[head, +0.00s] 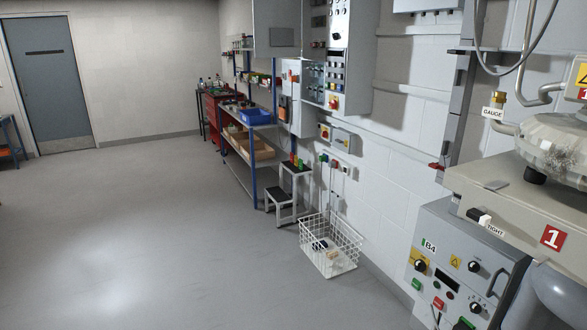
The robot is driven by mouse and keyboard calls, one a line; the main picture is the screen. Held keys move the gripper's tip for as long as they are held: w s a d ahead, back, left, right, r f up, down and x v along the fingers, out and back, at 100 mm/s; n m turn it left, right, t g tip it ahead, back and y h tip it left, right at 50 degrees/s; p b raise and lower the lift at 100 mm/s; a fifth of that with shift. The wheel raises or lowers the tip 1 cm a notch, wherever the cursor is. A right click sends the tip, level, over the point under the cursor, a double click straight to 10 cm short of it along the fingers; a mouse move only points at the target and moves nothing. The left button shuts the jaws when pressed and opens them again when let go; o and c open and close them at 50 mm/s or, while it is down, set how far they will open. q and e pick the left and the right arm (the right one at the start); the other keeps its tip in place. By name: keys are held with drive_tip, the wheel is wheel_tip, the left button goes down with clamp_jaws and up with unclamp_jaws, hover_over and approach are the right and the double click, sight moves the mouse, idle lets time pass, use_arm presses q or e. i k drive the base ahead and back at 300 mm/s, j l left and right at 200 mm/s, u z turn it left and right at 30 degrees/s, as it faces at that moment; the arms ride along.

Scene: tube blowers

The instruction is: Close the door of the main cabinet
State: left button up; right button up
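No cabinet in the head view is clearly marked as the main one. A tall grey control cabinet (357,60) hangs on the right-hand wall, its front carrying switches, lamps and a red-and-yellow switch. Beside it to the left, a flat grey panel (275,18) with a darker rectangle stands out at an angle; I cannot tell whether it is an open cabinet door. The tops of both are cut off by the picture edge. Neither of my grippers is in view.
A large machine with a grey control box (455,262) fills the right foreground. A white wire basket (331,246), a step stool (289,196) and blue-framed shelving (257,172) stand along the wall. The grey floor (130,225) at left is clear. A blue-grey door (48,80) is at the back.

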sight(277, 31)
drive_tip(key=i+j+u, duration=0.3)
drive_tip(key=i, duration=0.25)
drive_tip(key=i+j+u, duration=0.3)
drive_tip(key=i, duration=0.25)
drive_tip(key=i+u, duration=0.3)
drive_tip(key=i, duration=1.45)
drive_tip(key=i+j+z, duration=0.1)
drive_tip(key=i, duration=1.05)
drive_tip(key=i+j+z, duration=0.1)
drive_tip(key=i+z, duration=0.3)
drive_tip(key=i+j+z, duration=0.2)
drive_tip(key=i+z, duration=0.25)
drive_tip(key=i+j+z, duration=0.25)
drive_tip(key=z, duration=0.15)
drive_tip(key=i+j+z, duration=0.4)
drive_tip(key=j, duration=0.15)
drive_tip(key=i+j+z, duration=0.1)
drive_tip(key=j+z, duration=0.3)
drive_tip(key=i+j+z, duration=0.1)
drive_tip(key=j+z, duration=0.35)
drive_tip(key=j, duration=0.2)
drive_tip(key=j+z, duration=0.4)
drive_tip(key=j, duration=0.2)
drive_tip(key=j+z, duration=0.4)
drive_tip(key=j, duration=0.2)
